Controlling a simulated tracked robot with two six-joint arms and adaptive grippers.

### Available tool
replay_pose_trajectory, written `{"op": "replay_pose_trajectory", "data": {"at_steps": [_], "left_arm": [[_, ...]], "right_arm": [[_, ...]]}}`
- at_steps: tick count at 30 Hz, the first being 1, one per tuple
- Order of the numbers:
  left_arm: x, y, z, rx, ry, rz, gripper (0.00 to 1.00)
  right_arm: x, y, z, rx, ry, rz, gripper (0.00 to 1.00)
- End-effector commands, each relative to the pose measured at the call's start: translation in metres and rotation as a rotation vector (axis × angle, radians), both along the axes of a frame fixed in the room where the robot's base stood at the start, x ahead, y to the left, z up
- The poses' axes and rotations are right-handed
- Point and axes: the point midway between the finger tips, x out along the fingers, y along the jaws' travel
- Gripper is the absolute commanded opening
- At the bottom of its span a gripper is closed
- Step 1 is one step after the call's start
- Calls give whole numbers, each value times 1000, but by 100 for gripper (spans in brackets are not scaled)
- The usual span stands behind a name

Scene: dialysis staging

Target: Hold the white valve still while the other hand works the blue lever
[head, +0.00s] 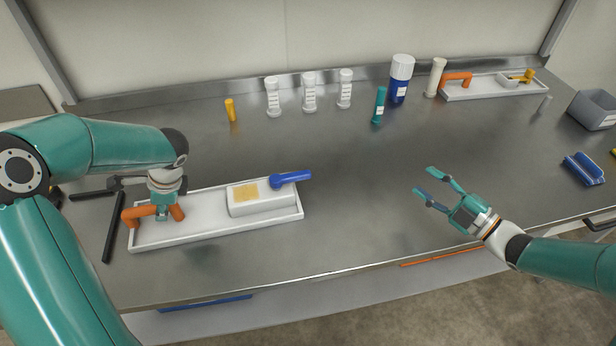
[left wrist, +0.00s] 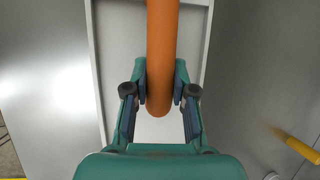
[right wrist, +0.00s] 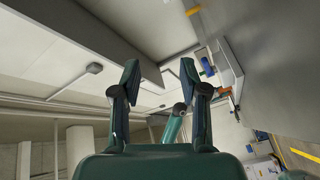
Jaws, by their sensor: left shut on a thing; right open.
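The white valve (head: 262,203) is a block with a yellow patch on top, lying in the right part of a shallow white tray (head: 215,231). The blue lever (head: 293,178) sits on its right end and points right. An orange handle (head: 133,214) stands at the tray's left end. My left gripper (head: 162,212) is shut on this handle, partly hiding it. The handle also shows between the fingers in the left wrist view (left wrist: 162,45). My right gripper (head: 423,180) is open and empty, well to the right of the lever.
A second white tray (head: 492,92) lies back right. The middle of the steel bench is clear.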

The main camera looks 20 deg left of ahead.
Motion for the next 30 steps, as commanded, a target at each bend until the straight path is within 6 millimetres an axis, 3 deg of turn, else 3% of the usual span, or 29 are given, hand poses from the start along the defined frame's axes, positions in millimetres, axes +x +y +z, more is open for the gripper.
{"op": "replay_pose_trajectory", "data": {"at_steps": [1, 3, 7, 14, 20, 30], "left_arm": [[0, 0, 0, 1, 1, -1, 0], [0, 0, 0, 1, 1, -1, 0], [0, 0, 0, 1, 1, -1, 0], [0, 0, 0, 0, 2, 0, 0], [0, 0, 0, 0, 2, 0, 0], [0, 0, 0, 1, 1, -1, 0]], "right_arm": [[-8, 36, -10, -42, -73, 72, 44], [-19, 74, -21, -94, -182, 150, 44], [-39, 124, -36, -155, -341, 256, 44], [-54, 161, -46, -190, -458, 325, 44], [-51, 187, -46, -189, -462, 328, 44], [-39, 248, -46, -189, -459, 326, 44]]}}
